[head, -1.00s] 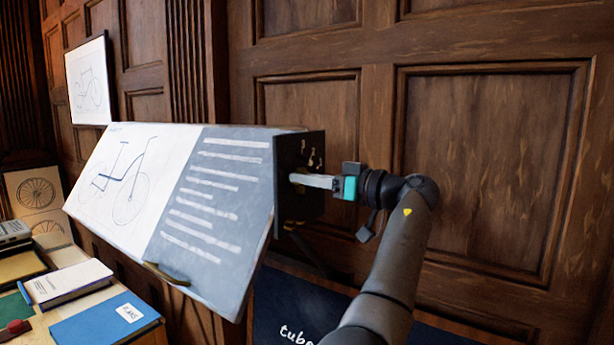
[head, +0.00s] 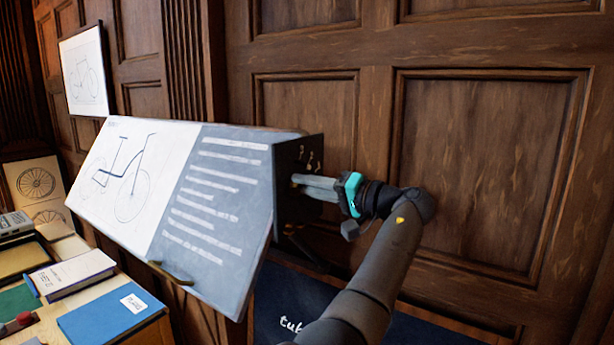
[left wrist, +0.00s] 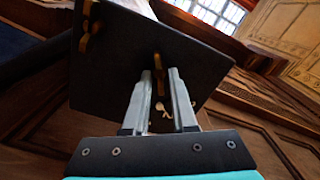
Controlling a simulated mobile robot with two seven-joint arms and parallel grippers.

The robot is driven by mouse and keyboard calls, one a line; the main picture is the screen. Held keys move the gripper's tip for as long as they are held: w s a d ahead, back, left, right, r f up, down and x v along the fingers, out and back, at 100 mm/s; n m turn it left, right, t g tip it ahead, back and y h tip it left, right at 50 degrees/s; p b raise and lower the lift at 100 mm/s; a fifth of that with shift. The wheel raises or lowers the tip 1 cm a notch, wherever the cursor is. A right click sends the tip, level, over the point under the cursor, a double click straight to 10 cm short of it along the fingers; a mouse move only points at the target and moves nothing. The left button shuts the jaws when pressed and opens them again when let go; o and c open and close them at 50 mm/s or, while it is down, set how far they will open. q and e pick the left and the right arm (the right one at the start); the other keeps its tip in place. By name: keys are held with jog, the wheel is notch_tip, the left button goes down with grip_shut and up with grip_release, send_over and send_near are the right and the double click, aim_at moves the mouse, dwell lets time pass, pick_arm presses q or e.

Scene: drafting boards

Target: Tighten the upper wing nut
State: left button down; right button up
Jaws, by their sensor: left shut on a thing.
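The tilted drafting board (head: 215,215) has a dark end plate (head: 300,215) facing my left arm. My left gripper (head: 295,180) reaches this plate from the right, its jaws closed at the plate's face. In the left wrist view, the fingertips (left wrist: 160,72) are a small gap apart around the brass upper wing nut (left wrist: 157,62), which they partly hide. A second brass piece (left wrist: 85,38), seemingly the lower wing nut, sits on the plate's lower part, apart from the gripper. The right gripper is out of view.
Small brass hooks or keys (head: 310,158) show on the plate above the gripper, and a pale brass piece (left wrist: 163,112) shows between the fingers. A blue book (head: 112,316) and other books lie on the desk at left. A panelled wall (head: 490,170) stands behind.

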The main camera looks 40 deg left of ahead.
pick_arm(q)
jog(key=m+p, duration=0.3)
jog(key=m, duration=0.1)
jog(key=shift+w+m, duration=0.1)
jog(key=shift+m, duration=0.3)
jog(key=shift+p, duration=0.35)
jog(key=c, duration=0.7)
grip_release()
jog(key=shift+f, duration=0.1)
